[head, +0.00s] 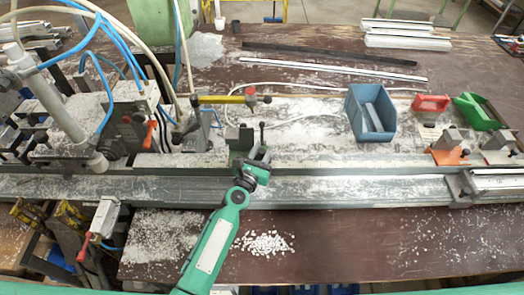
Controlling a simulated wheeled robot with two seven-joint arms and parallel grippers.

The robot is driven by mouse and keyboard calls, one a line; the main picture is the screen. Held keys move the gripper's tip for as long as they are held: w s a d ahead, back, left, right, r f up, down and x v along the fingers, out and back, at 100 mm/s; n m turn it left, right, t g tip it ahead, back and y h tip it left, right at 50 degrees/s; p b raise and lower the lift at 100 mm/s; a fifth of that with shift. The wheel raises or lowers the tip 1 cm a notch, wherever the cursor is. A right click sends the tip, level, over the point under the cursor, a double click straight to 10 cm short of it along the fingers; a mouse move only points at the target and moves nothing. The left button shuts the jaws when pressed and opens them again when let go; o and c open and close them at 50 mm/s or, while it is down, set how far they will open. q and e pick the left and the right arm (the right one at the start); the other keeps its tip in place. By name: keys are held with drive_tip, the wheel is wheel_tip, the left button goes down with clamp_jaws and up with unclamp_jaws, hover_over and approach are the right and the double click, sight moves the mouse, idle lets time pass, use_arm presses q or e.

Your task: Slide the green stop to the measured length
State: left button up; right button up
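The green stop (239,138) looks like a dark green block on the long rail, left of the picture's middle. A thin dark upright post or lever (262,131) with a knob stands at its right side. My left gripper (261,153) reaches up from the lower middle on its green arm and is at the front right of the stop, just below the post. Its two grey fingertips look spread apart. I cannot tell whether they touch the stop or the post. My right gripper is not in view.
The long grey rail (350,188) runs across the bench. An orange-based block (450,152) and a grey clamp stand at right. A blue bin (370,115) is behind the rail, with red and green items beyond. Clamp machinery with hoses fills the left. White chips (264,243) lie in front.

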use_arm(q)
clamp_jaws()
drive_tip(key=shift+a, duration=0.15)
drive_tip(key=shift+o, duration=0.7)
unclamp_jaws()
drive_tip(key=shift+a, duration=0.1)
